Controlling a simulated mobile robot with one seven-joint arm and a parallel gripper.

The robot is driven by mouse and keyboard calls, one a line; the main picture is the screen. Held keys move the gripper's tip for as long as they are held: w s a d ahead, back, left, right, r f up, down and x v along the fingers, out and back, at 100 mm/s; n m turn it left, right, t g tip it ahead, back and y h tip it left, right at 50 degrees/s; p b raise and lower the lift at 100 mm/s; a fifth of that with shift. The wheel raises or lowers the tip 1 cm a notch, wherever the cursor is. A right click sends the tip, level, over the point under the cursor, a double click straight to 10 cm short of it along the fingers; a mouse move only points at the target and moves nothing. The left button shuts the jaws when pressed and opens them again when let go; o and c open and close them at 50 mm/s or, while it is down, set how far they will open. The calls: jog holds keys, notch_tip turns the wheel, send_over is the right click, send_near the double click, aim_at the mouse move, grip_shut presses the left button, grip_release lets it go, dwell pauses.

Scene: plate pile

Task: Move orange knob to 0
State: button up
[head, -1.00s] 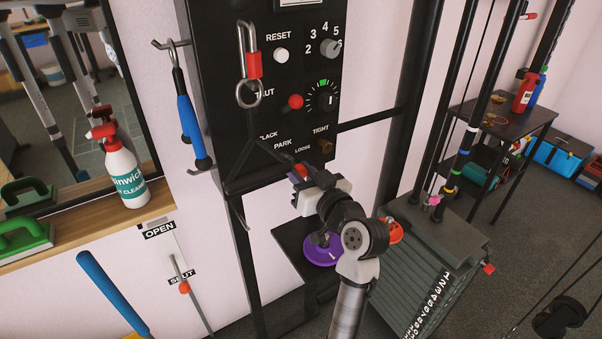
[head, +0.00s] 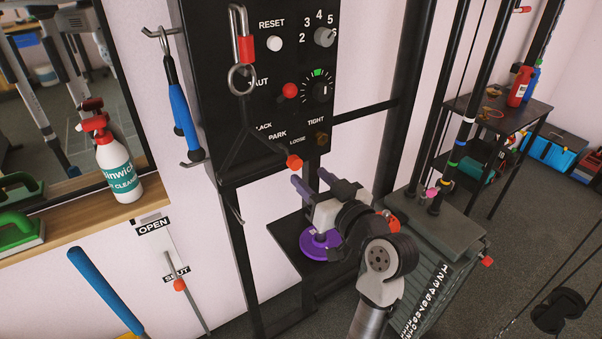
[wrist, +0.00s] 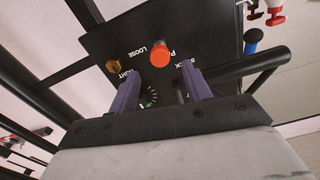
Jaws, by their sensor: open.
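An orange ball knob (head: 295,161) sits at the end of a dark lever low on the black panel (head: 262,160), beside the PARK and LOOSE labels. It shows whole in the wrist view (wrist: 160,52), beyond my fingertips. My gripper (head: 315,183) is open and empty, its purple-grey fingers just below and right of the knob, apart from it. In the wrist view my gripper (wrist: 158,78) has the knob roughly centred past the gap between its fingers. I cannot make out a 0 mark.
The panel also bears a brass knob (head: 321,138), a red knob (head: 290,90), a black dial (head: 320,92) and a grey selector (head: 325,37). A hanging hook with a red clip (head: 246,50) is in front. A purple disc (head: 318,246) stands below.

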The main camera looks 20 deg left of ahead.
jog(key=v, duration=0.7)
jog(key=shift+s+d, duration=0.15)
